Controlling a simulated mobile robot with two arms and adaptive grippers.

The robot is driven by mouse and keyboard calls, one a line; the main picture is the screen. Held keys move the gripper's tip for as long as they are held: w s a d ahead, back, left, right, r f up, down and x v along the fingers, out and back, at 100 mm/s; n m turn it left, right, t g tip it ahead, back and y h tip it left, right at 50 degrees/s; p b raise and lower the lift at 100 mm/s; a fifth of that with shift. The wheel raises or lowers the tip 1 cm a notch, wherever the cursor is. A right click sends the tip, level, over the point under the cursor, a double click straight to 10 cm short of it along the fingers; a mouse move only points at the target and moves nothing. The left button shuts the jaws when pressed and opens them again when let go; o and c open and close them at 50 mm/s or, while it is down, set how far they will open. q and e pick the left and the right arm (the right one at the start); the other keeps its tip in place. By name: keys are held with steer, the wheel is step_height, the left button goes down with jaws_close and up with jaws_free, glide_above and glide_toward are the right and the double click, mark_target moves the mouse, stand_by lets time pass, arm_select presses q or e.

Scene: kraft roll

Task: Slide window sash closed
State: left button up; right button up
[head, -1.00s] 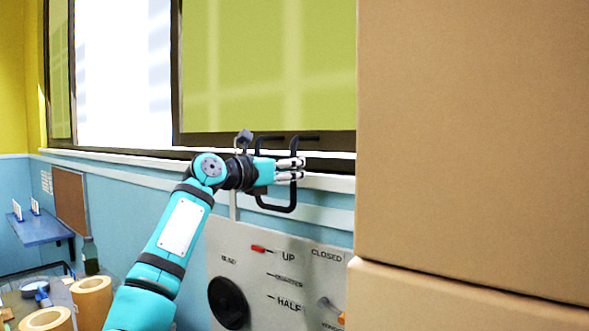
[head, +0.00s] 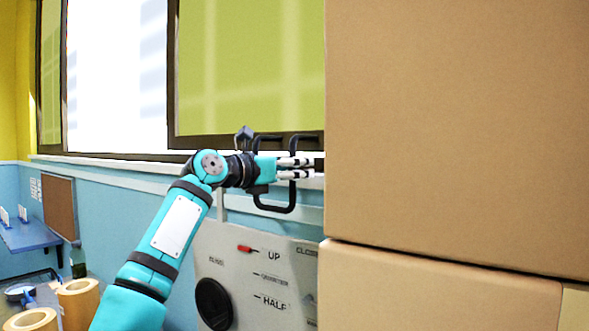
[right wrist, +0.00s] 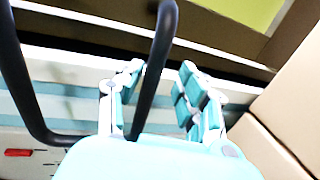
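The window sash (head: 250,70) has a green-tinted pane in a dark frame, at the right of the window in the head view. Its left edge stands away from the left frame, with a bright gap between. A black U-shaped handle (head: 275,208) hangs at its lower rail; it shows large in the right wrist view (right wrist: 160,50). My right gripper (head: 306,167) is at the handle. In the right wrist view its fingers (right wrist: 162,95) are apart, with the handle's right bar between them, nearer the left finger. Contact cannot be told. My left gripper is not in view.
Big cardboard boxes (head: 455,130) fill the right side and hide the sash's right part. A grey panel with a dial (head: 214,304) is below the window. Paper rolls (head: 78,297) stand lower left, near a blue shelf (head: 32,237).

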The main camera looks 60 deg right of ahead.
steer(key=shift+w+d+f, duration=0.1)
steer(key=shift+w+d, duration=0.05)
steer(key=shift+w, duration=0.2)
steer(key=shift+w+a, duration=0.15)
steer(key=shift+a, duration=0.2)
steer(key=v, duration=1.1)
steer(key=shift+s+a, duration=0.15)
steer(key=shift+s, duration=0.1)
steer(key=shift+w, duration=0.1)
